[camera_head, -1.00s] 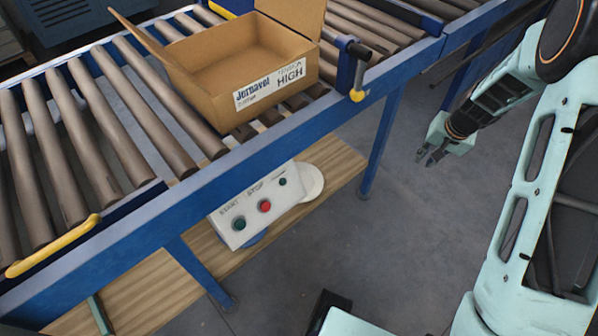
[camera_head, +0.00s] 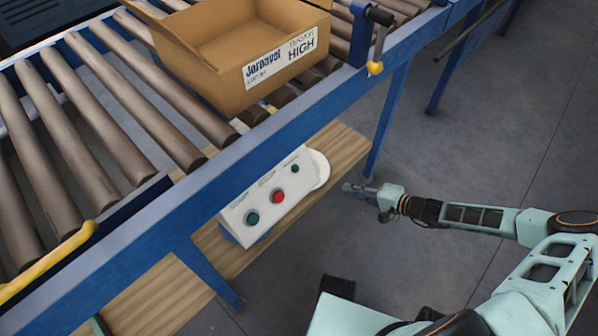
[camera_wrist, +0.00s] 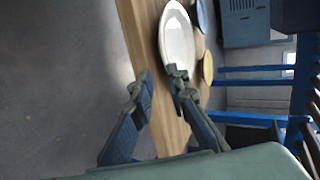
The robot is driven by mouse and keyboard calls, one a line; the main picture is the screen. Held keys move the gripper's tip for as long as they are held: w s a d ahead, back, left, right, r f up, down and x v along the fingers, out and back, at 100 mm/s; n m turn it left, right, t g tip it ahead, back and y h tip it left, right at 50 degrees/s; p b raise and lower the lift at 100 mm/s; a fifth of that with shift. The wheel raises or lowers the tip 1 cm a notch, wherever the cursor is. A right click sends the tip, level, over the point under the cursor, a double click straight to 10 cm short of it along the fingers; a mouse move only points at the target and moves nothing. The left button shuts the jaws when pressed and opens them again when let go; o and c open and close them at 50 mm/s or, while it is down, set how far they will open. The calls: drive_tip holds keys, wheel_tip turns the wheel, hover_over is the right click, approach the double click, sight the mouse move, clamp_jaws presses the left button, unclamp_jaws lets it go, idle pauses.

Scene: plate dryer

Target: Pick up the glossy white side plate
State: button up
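The glossy white side plate (camera_head: 320,168) lies on the wooden shelf under the conveyor, partly hidden by the control box in the head view. In the wrist view the white plate (camera_wrist: 178,38) appears as a long oval beyond my fingers. My gripper (camera_head: 350,189) is just off the shelf's front edge, to the right of and below the plate in the head view. In the wrist view my gripper (camera_wrist: 159,80) is open with nothing between its fingers. The right finger overlaps the plate's near rim there; I cannot tell whether they touch.
A wooden shelf (camera_head: 340,143) runs under the blue conveyor frame (camera_head: 210,165). A control box (camera_head: 265,202) with buttons sits beside the plate. A yellowish plate (camera_wrist: 207,68) and a bluish plate (camera_wrist: 203,17) are farther back. A cardboard box (camera_head: 245,60) stands on the rollers. The grey floor is clear.

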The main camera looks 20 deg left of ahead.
sight(325, 187)
drive_tip(key=shift+t, duration=0.3)
drive_tip(key=b+x, duration=0.4)
drive_tip(key=x, duration=0.7)
drive_tip(key=shift+w+a+r, duration=0.1)
drive_tip(key=shift+w+a, duration=0.05)
drive_tip(key=shift+w, duration=0.1)
drive_tip(key=shift+c, duration=0.4)
clamp_jaws()
drive_tip(key=shift+r, duration=0.1)
